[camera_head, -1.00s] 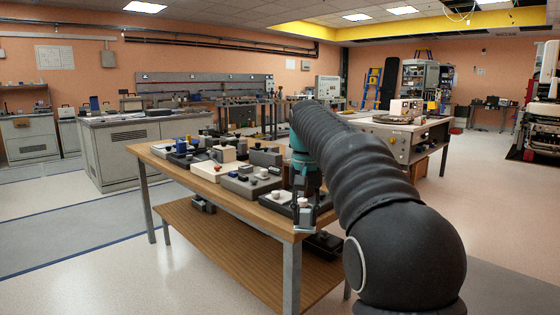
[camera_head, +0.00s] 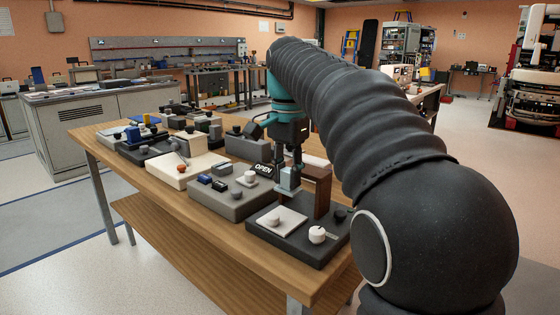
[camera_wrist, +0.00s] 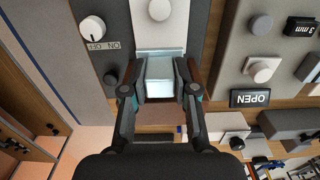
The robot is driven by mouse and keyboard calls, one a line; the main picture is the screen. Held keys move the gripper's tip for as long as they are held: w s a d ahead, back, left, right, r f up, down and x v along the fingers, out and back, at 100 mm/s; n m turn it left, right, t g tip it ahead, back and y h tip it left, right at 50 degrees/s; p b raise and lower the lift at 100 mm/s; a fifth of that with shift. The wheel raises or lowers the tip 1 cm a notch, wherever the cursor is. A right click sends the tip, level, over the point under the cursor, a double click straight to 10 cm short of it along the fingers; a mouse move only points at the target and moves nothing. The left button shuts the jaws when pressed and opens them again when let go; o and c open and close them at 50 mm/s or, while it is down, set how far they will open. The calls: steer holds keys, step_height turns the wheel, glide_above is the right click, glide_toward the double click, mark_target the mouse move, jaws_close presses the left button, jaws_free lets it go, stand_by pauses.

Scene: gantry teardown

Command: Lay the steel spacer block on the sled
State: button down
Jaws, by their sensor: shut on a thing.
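The steel spacer block (camera_head: 288,181) is a pale, shiny block between the fingers of my gripper (camera_head: 289,172). In the wrist view, my gripper (camera_wrist: 165,88) is shut on the block (camera_wrist: 165,66). The block is over the dark base (camera_head: 278,243) at the table's near right corner. A pale plate (camera_head: 268,217) with a white knob, perhaps the sled, lies on this base just in front of the block. It also shows at the top of the wrist view (camera_wrist: 174,32). Whether the block touches anything below is hidden.
A brown upright piece (camera_head: 322,192) stands close right of the block. A white dial (camera_head: 316,235) sits on the dark base. A grey box (camera_head: 228,207) with knobs and an OPEN sign (camera_head: 263,170) are to the left. Several other fixtures crowd the wooden table (camera_head: 160,188).

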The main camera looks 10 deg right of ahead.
mark_target(287, 188)
steer(key=shift+w+a+f, duration=0.1)
steer(key=shift+a+f, duration=0.05)
steer(key=shift+f, duration=0.9)
step_height(287, 188, down, 2)
steer(key=b, duration=0.2)
steer(key=shift+b, duration=0.4)
steer(key=shift+p, duration=0.35)
steer(key=shift+f, duration=0.15)
steer(key=shift+f, duration=0.45)
steer(key=shift+f, duration=0.3)
stand_by(1.1)
steer(key=c, duration=0.8)
jaws_free()
